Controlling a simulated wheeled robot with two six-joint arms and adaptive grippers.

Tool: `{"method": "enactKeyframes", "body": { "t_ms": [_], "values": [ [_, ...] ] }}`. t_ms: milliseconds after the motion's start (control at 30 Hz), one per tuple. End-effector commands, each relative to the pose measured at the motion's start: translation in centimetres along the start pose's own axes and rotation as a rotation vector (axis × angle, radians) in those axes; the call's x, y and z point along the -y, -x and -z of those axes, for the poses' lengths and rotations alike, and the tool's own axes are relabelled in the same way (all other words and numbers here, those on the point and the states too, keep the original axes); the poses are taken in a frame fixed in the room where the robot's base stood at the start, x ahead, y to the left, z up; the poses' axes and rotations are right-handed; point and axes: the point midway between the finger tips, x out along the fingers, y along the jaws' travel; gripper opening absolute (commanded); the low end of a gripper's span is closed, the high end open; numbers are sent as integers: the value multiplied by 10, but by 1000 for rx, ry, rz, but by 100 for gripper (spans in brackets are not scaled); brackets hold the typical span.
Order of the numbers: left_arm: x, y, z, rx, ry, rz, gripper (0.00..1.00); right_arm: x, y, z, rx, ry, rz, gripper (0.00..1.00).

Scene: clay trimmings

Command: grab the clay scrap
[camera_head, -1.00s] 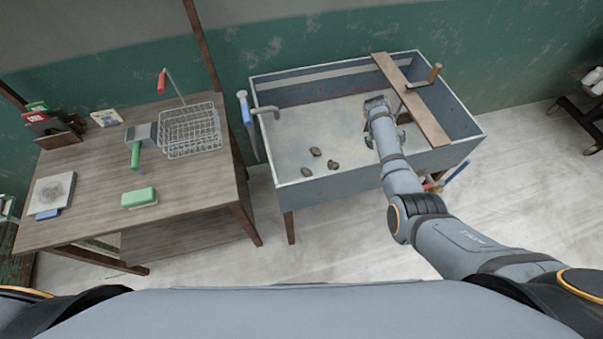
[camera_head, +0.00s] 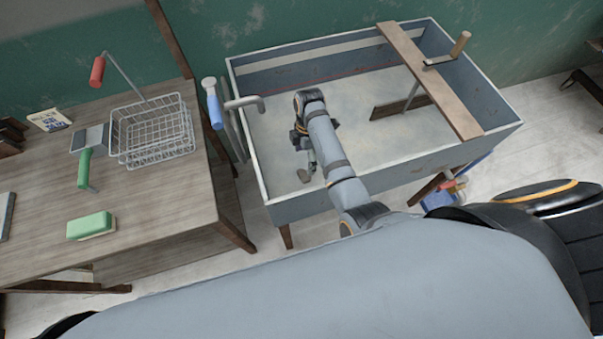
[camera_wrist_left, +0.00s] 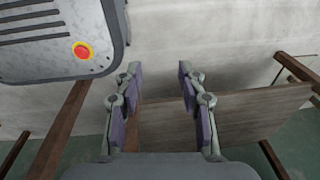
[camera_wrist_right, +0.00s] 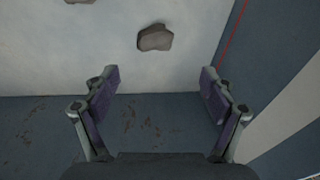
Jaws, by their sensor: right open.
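A brown-grey clay scrap (camera_wrist_right: 155,38) lies on the pale floor of the trough in the right wrist view, ahead of my right gripper (camera_wrist_right: 160,76) and between the lines of its fingers. The fingers are spread and empty, apart from the scrap. Part of a second scrap (camera_wrist_right: 80,1) shows at the top edge. In the head view one scrap (camera_head: 304,176) shows near the trough's front wall, just below my right gripper; my arm may hide others. My left gripper (camera_wrist_left: 158,75) is open and empty, away from the trough.
The grey trough (camera_head: 400,165) has raised walls around the right arm. A wooden plank (camera_head: 430,75) crosses its right part, and a brown board (camera_head: 400,107) stands inside. A tap (camera_head: 243,103) is at the left wall. The table (camera_head: 150,215) at left holds a wire basket (camera_head: 155,135) and green block (camera_head: 91,226).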

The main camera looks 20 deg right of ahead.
Motion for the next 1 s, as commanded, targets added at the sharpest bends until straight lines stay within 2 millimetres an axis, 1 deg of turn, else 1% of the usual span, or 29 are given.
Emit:
{"method": "enactKeyframes", "body": {
  "t_ms": [33, 100, 167, 267, 433, 533, 700, 800, 967, 1000],
  "values": [
    [0, -1, -8, 12, 0, 0, 40, 1, -11, -1, 1, -1, 6, 84],
    [0, -2, -15, 23, -1, 0, 40, 1, -24, -1, 1, -1, 5, 84],
    [0, -2, -16, 25, -1, 0, 40, 0, -33, -1, 2, -2, 4, 84],
    [0, -3, -12, 19, -1, 0, 40, 0, -41, -2, 2, -2, 2, 84],
    [0, -3, 7, -10, 1, 0, 40, -1, -47, -2, 3, -3, 2, 84],
    [0, -5, 12, -18, 1, 1, 40, -4, -63, -5, 3, -3, 4, 84],
    [0, -8, 8, -13, 0, 1, 40, -6, -90, -6, 2, -3, 3, 84],
    [0, -8, 5, -9, 0, 1, 40, -6, -95, -6, 2, -3, 0, 84],
    [0, -8, 2, -3, 0, 1, 40, -6, -95, -6, 2, -4, 0, 84],
    [0, -8, 1, -2, 0, 1, 40, -6, -95, -6, 2, -4, 0, 83]
  ]
}}
